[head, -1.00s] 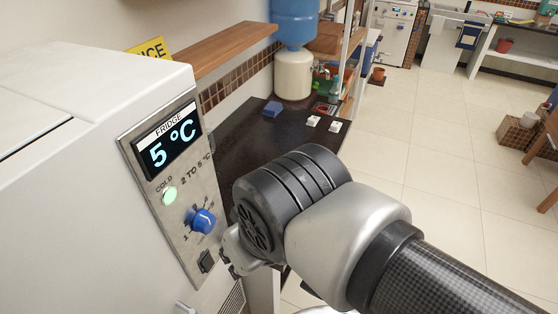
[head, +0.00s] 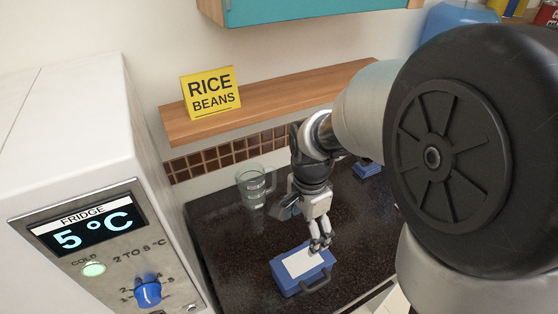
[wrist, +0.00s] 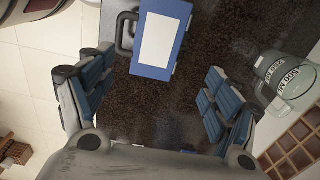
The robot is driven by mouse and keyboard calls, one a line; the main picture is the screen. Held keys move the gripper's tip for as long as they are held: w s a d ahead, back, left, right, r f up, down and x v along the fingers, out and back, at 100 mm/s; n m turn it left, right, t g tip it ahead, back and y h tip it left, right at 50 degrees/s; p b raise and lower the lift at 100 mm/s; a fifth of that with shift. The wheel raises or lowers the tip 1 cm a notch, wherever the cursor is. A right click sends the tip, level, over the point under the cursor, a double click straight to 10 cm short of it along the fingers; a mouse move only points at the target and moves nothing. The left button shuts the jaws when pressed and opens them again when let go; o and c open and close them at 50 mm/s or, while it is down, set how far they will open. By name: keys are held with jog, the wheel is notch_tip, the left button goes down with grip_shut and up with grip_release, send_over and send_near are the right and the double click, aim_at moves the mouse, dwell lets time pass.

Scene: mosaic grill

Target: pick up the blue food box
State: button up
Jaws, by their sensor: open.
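The blue food box (head: 291,280) has a white label on its lid and a dark handle on one side. It rests on the dark counter near the fridge. My gripper (head: 320,248) hangs over the box's far right edge in the head view. In the wrist view my gripper (wrist: 158,100) is open, with blue ridged finger pads wide apart. There the box (wrist: 139,70) lies ahead, at the top of the picture, with bare counter between the pads. I cannot tell from these views whether a finger touches the box.
A clear measuring jug (head: 253,188) stands on the dark counter (head: 228,240) behind the box. Another small blue thing (head: 367,168) is farther right. The white fridge (head: 75,130) bounds the left. A wooden shelf (head: 280,95) with a yellow sign (head: 211,92) runs above.

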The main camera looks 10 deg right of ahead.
jog(key=b, duration=0.3)
send_over(303, 261)
jog(key=f, duration=1.1)
jog(key=shift+s+a+f, duration=0.1)
jog(key=shift+a+f, duration=0.1)
jog(key=shift+a, duration=0.2)
jog(key=f, duration=0.1)
jog(key=f+b, duration=0.1)
jog(key=f, duration=0.1)
jog(key=f+b, duration=0.1)
jog(key=f, duration=0.1)
jog(key=shift+d, duration=0.4)
jog(key=shift+f, duration=0.4)
jog(key=shift+r, duration=0.1)
jog(key=shift+c, duration=0.2)
jog(key=c, duration=0.9)
